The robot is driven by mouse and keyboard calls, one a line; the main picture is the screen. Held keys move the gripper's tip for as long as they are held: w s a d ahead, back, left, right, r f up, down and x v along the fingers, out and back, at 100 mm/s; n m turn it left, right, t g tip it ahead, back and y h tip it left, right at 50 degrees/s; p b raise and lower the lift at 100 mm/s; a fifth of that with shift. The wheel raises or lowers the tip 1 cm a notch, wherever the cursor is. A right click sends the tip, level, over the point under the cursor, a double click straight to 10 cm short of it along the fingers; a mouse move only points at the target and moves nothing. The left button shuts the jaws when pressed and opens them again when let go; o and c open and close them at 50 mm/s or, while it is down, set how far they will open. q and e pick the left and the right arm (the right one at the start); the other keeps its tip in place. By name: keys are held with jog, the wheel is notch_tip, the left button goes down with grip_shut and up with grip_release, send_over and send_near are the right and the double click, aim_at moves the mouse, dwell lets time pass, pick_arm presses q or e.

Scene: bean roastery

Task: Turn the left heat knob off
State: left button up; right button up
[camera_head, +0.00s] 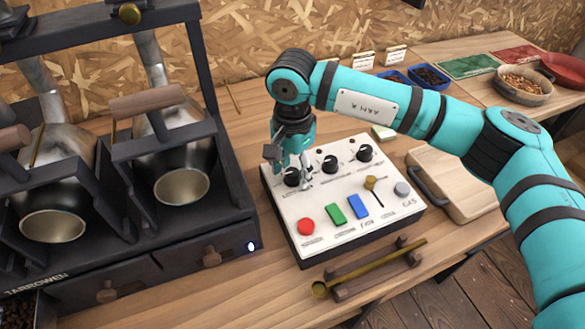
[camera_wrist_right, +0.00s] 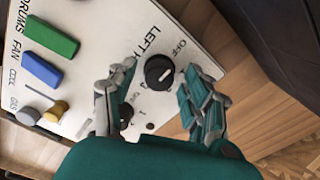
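The left heat knob (camera_head: 291,179) is a black round knob at the back left corner of a white control panel (camera_head: 350,222). My right gripper (camera_head: 293,172) is right over it and partly hides it. In the right wrist view the knob (camera_wrist_right: 159,72) lies between the two spread fingers of the right gripper (camera_wrist_right: 159,75), with a gap on each side. A short white mark shows on the knob, beside the printed words LEFT and OFF; I cannot tell its exact setting. My left gripper is not in view.
Two more black knobs, the middle one (camera_head: 329,163) and the right one (camera_head: 364,153), sit along the back row. A red button (camera_head: 306,226), green switch (camera_head: 335,213) and blue switch (camera_head: 358,206) are in front. The dark roaster (camera_head: 150,270) stands close on the left.

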aim_at(293, 171)
notch_tip(293, 171, up, 12)
jog(key=shift+f, duration=0.1)
dwell(0.6)
dwell(0.4)
